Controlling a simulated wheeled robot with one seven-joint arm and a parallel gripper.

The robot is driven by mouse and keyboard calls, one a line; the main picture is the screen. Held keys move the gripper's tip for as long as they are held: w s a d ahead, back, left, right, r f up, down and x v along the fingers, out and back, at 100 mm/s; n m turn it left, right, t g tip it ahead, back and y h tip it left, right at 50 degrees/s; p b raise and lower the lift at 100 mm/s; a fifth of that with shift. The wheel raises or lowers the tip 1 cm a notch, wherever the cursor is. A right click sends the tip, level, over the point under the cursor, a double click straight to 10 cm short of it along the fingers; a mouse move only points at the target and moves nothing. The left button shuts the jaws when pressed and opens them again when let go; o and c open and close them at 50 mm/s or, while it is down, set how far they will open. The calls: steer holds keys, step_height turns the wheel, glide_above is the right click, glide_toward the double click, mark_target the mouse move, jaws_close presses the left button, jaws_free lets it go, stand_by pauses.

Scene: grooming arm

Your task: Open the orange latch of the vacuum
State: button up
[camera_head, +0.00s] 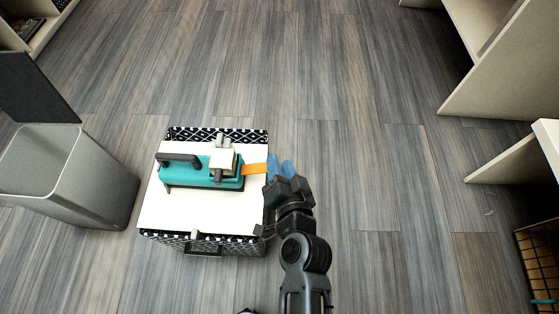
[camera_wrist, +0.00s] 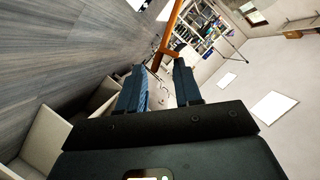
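The teal vacuum (camera_head: 205,180) lies on the white top of a patterned box in the head view. Its orange latch (camera_head: 254,169) sticks out from its right end. My gripper (camera_head: 279,165) has blue fingers and is just right of the latch's outer end. In the wrist view, the orange latch (camera_wrist: 171,30) shows ahead of my gripper (camera_wrist: 158,67), its lower end near the gap between the fingertips. The fingers are apart with a visible gap. I cannot tell whether they touch the latch.
The box (camera_head: 150,218) has a black-and-white pattern on its sides. A grey bin (camera_head: 100,180) stands to its left. Light shelves (camera_head: 500,70) stand at the right. The wooden floor (camera_head: 370,130) is clear between the box and the shelves.

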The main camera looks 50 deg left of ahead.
steer(key=v, duration=0.6)
steer(key=shift+p, duration=0.35)
steer(key=shift+d, duration=0.1)
steer(key=s+d+r+m+t+h, duration=0.1)
steer(key=s+d+m+t+h, duration=0.15)
steer(key=d, duration=0.85)
steer(key=s+d+m+t+h, duration=0.2)
steer(key=d+t+h, duration=0.15)
steer(key=d, duration=0.85)
steer(key=s+d+r+t+h, duration=0.1)
steer(key=s+d+r+h, duration=0.3)
steer(key=s+d+r, duration=0.35)
steer(key=s+d+r+t+h, duration=0.1)
steer(key=s+d+r+h, duration=0.3)
steer(key=d+r, duration=0.55)
step_height(320, 180, up, 30)
steer(key=p, duration=3)
steer(key=shift+s+d+y, duration=0.25)
steer(key=shift+s+y, duration=0.15)
